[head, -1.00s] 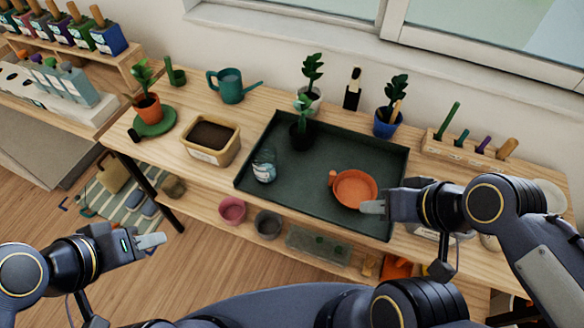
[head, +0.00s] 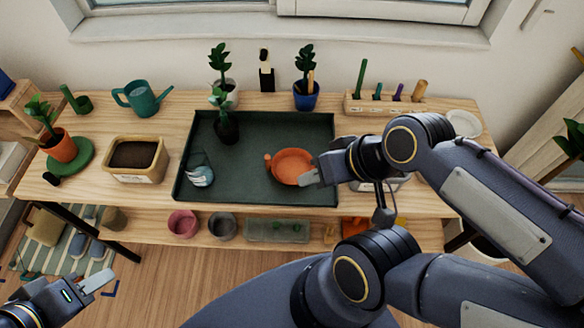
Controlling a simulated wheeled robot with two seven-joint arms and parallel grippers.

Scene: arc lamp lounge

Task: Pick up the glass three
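A small clear glass jar with a pale label (head: 200,172) stands in the left part of the dark green tray (head: 255,191); it is the only glass vessel I make out, and no number is readable on it. My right gripper (head: 312,176) is over the tray's right side, beside the orange dish (head: 291,166), well right of the jar. Its fingers are seen edge-on, so their opening is unclear. My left gripper (head: 100,281) is low at the left, in front of the table and away from the jar. Its opening is also unclear.
A dark plant pot (head: 227,130) stands in the tray behind the jar. A soil-filled planter (head: 137,160) is left of the tray. A teal watering can (head: 141,98), a blue pot (head: 306,97) and a tool rack (head: 387,104) line the back. The tray's middle is clear.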

